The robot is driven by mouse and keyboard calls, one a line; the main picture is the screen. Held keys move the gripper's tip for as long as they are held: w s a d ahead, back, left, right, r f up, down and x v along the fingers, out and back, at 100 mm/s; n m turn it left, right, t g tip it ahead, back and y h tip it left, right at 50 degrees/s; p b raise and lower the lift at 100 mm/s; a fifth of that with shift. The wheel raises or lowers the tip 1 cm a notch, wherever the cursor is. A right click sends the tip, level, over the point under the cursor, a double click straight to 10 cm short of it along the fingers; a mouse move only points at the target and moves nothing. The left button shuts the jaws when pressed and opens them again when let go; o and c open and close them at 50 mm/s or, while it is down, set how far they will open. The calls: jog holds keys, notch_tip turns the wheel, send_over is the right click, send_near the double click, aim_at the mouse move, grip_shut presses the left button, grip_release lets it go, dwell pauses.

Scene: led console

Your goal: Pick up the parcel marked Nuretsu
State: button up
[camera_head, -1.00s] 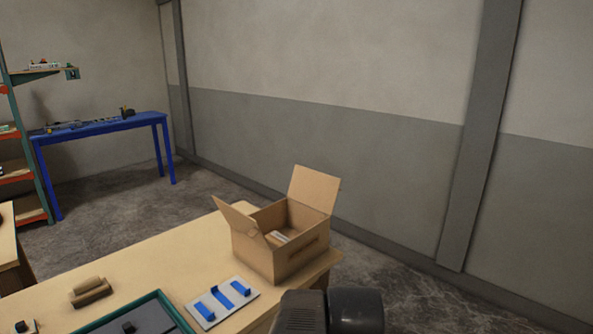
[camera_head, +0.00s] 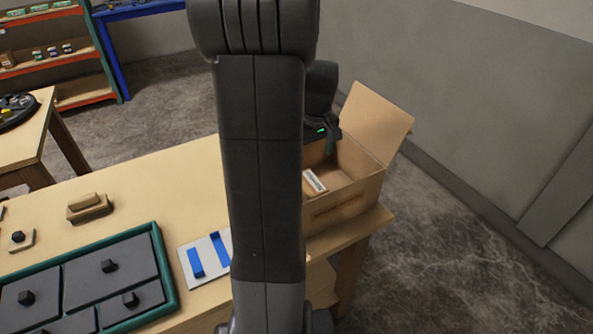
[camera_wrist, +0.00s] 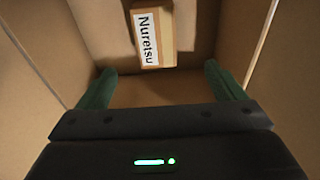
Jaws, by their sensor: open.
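The parcel (camera_wrist: 153,35) is a small brown block with a white label reading "Nuretsu". It lies inside the open cardboard box (camera_head: 345,205), near the top of the wrist view; its label (camera_head: 314,181) also shows in the head view. My gripper (camera_wrist: 155,82) is open, its two green fingers wide apart, with nothing between them. The parcel is beyond the fingertips and apart from them. In the head view my gripper (camera_head: 329,148) is at the box opening, and my arm hides the left part of the box.
The box stands at the right end of a wooden table (camera_head: 180,170), its flap (camera_head: 375,120) standing up. A white plate with blue brackets (camera_head: 196,262), a green-rimmed tray (camera_head: 168,285) and a wooden block (camera_head: 88,207) lie to the left. Box walls flank the fingers closely.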

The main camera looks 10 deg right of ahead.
jog(key=f, duration=0.5)
jog(key=w+f, duration=0.1)
jog(key=f, duration=0.2)
jog(key=shift+a+f, duration=0.15)
jog(key=shift+a, duration=0.05)
jog(key=shift+w+d+f+p, duration=0.2)
jog(key=shift+f+p, duration=0.1)
jog(key=shift+f, duration=1.05)
jog(key=shift+w+d+f+p, duration=0.15)
jog(key=shift+f+p, duration=0.1)
jog(key=shift+f, duration=1.05)
jog(key=shift+a, duration=0.1)
jog(key=shift+c, duration=0.2)
jog(key=c, duration=1.3)
